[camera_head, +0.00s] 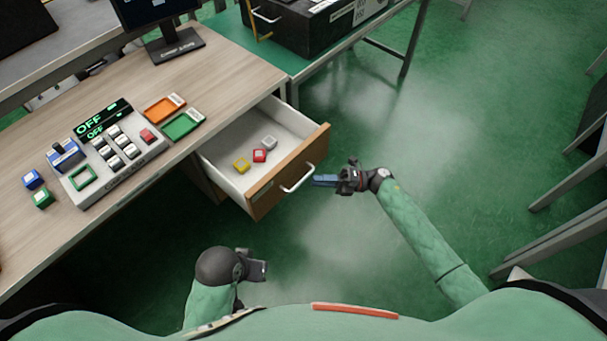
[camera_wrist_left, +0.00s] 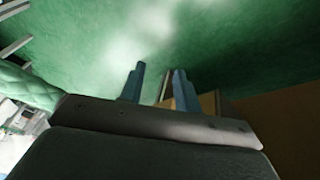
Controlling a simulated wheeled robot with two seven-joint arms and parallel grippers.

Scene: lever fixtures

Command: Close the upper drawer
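The upper drawer (camera_head: 225,176) is pulled out from the desk in the head view, with a wooden front and a pale handle (camera_head: 297,178). Three small cubes lie inside it: yellow (camera_head: 241,165), red (camera_head: 260,156) and grey (camera_head: 269,143). My right gripper (camera_head: 322,181) is just right of the handle, its blue fingers pointing at it; contact and finger gap cannot be told. My left gripper (camera_head: 262,270) is below and in front of the drawer. In the left wrist view its blue fingers (camera_wrist_left: 160,75) are apart with nothing between them.
On the desk (camera_head: 235,65) are a button panel (camera_head: 112,152) reading OFF, blue and green cubes, an orange tray (camera_head: 160,110), a green tray (camera_head: 184,125) and a monitor stand (camera_head: 176,45). A black case (camera_head: 315,25) sits on the green table behind.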

